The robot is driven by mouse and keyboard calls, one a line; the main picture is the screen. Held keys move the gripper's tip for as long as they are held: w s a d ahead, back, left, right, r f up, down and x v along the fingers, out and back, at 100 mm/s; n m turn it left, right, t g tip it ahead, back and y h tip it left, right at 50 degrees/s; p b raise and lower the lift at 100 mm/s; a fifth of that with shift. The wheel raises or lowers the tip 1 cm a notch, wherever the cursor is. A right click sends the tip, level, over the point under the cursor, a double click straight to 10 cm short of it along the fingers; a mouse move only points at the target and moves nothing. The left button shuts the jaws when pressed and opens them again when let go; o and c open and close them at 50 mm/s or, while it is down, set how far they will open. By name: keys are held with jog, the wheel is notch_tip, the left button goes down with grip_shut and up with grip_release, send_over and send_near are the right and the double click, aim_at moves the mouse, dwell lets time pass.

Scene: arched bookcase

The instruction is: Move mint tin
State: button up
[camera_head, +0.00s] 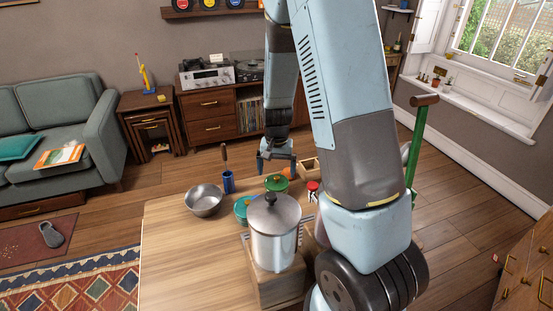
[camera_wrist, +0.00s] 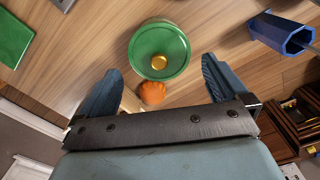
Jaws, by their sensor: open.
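No label marks a mint tin; a round green tin or lidded pot with a gold knob (camera_head: 276,183) is the likeliest match. It stands on the wooden table and shows from above in the wrist view (camera_wrist: 160,38). My gripper (camera_head: 277,168) is open and empty above the table, just beyond the green tin. In the wrist view, the fingers (camera_wrist: 160,72) are spread to either side, with the tin ahead of and below them. An orange object (camera_wrist: 152,92) lies between the finger lines, close to the tin. It is partly hidden by my gripper in the head view.
A metal canister (camera_head: 273,240) stands in front, on a wooden block. A teal item (camera_head: 241,208), metal bowl (camera_head: 204,201), blue cup (camera_head: 228,182), red-topped jar (camera_head: 312,190) and wooden box (camera_head: 309,167) crowd nearby. The table's left front (camera_head: 185,260) is clear.

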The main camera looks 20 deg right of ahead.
aim_at(277, 177)
jog(key=shift+f, duration=3.15)
jog(key=c, duration=0.8)
jog(key=shift+o, duration=0.2)
jog(key=shift+s, duration=0.1)
jog(key=shift+s, duration=0.1)
